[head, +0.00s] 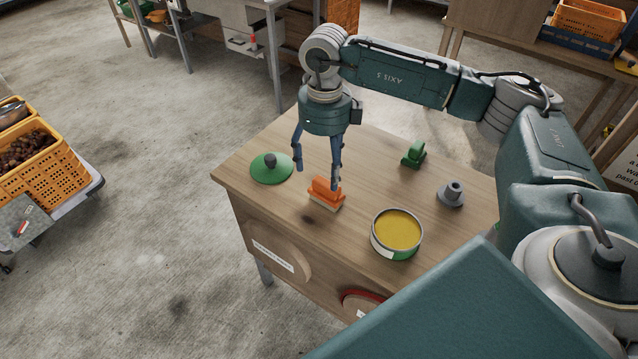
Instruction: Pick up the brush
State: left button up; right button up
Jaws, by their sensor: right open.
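An orange brush (326,192) with pale bristles lies on the wooden table (260,209), near its front edge. My right gripper (317,178) points down over the table, its two blue fingers spread apart. One fingertip is close to the brush's top and overlaps it in the picture. The other is left of the brush, with nothing between the fingers. I cannot tell whether the right finger touches the brush. My left gripper is not in the head view.
A green lid (272,170) with a dark knob lies left of the brush. An open tin (397,232) of yellow contents stands to its right. A grey weight-like piece (452,194) and a green object (413,154) stand further right and back. Orange crates (48,172) stand far left.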

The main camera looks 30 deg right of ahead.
aim_at(324, 186)
jog(key=f, duration=0.1)
jog(key=s+f, duration=0.1)
jog(key=f, duration=0.1)
jog(key=shift+f, duration=0.15)
jog(key=shift+w+f+p, duration=0.2)
jog(key=shift+f+p, duration=0.05)
jog(key=shift+p, duration=0.05)
notch_tip(324, 186, down, 4)
jog(key=shift+w+f+p, duration=0.15)
jog(key=shift+f+p, duration=0.05)
jog(key=shift+p, duration=0.7)
jog(key=shift+f, duration=0.4)
jog(key=shift+c, duration=0.7)
jog(key=c, duration=0.8)
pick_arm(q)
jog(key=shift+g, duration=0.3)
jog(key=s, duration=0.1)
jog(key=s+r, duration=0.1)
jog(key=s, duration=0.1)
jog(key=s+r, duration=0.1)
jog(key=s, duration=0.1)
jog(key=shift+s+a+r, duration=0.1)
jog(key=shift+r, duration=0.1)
pick_arm(e)
jog(key=c, duration=0.4)
